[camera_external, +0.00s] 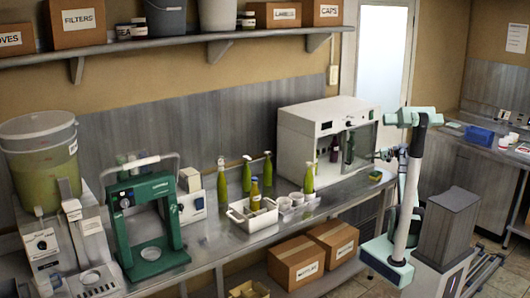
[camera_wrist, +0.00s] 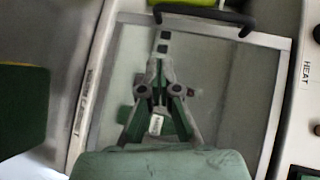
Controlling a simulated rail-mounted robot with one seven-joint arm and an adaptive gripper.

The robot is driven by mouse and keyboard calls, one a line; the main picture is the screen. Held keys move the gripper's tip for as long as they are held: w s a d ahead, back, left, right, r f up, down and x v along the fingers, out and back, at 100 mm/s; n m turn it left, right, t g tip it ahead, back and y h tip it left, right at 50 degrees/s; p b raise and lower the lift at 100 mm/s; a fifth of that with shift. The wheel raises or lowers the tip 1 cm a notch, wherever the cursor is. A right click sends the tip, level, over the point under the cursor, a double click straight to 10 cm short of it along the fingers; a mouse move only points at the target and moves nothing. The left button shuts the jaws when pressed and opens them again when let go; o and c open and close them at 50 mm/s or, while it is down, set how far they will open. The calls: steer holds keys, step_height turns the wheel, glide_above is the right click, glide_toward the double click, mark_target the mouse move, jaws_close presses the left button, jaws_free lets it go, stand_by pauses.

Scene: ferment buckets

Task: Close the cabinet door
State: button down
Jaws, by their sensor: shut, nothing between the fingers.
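The white cabinet (camera_external: 318,118) stands on the metal bench at the right end, with a glazed door (camera_external: 364,140) in its front. In the wrist view the door's metal frame (camera_wrist: 272,105) surrounds a grey glass pane, with a black bar handle (camera_wrist: 205,14) at the top of the picture. My gripper (camera_external: 377,155) is close in front of the door; in the wrist view its fingers (camera_wrist: 161,48) are together over the pane with nothing between them.
A panel marked HEAT (camera_wrist: 305,72) is beside the door. A small yellow-green item (camera_external: 375,176) lies on the bench in front of the cabinet. Green bottles (camera_external: 308,180), white cups (camera_external: 285,204) and a white crate (camera_external: 240,222) stand left of it. The cabinet's front right is mostly open room.

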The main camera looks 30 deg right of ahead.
steer(key=d+f+y, duration=0.1)
steer(key=d, duration=0.2)
steer(key=p, duration=0.1)
glide_toward(346, 162)
steer(key=w, duration=0.3)
steer(key=a, duration=0.1)
steer(key=a+f+p, duration=0.1)
steer(key=shift+w+a+f+n+t, duration=0.15)
steer(key=shift+w+a+n+t, duration=0.15)
steer(key=shift+t, duration=0.1)
steer(key=shift+a+f, duration=0.25)
steer(key=shift+a, duration=0.6)
steer(key=shift+s+a, duration=0.1)
